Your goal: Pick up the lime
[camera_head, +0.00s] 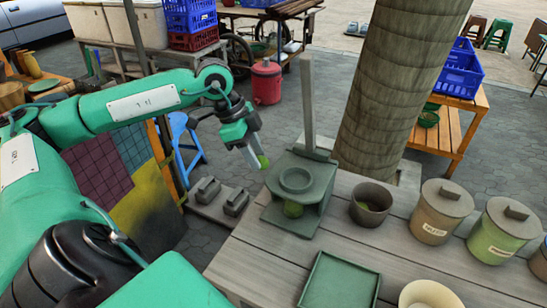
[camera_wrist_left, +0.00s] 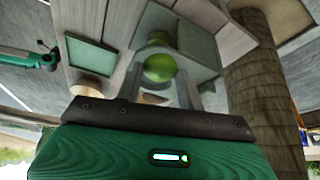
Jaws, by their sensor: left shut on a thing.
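The lime (camera_head: 263,161) is a small green fruit at the fingertips of my left gripper (camera_head: 254,158), left of the grey-green press stand (camera_head: 300,190) and clear of it. In the left wrist view the lime (camera_wrist_left: 160,68) sits between the two fingers of my left gripper (camera_wrist_left: 160,82), which is shut on it. A second green round thing (camera_head: 293,209) is inside the stand, under its ring; it also shows in the left wrist view (camera_wrist_left: 158,38). A small dark gripper (camera_wrist_left: 49,57) on a green arm, seemingly my right, shows far left there; its jaws are too small to read.
The wooden table holds a dark bowl (camera_head: 371,204), lidded pots (camera_head: 441,213), a green tray (camera_head: 338,284) and a cream bowl (camera_head: 430,294). An upright post (camera_head: 309,100) rises behind the stand. A thick trunk (camera_head: 398,80) stands behind the table.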

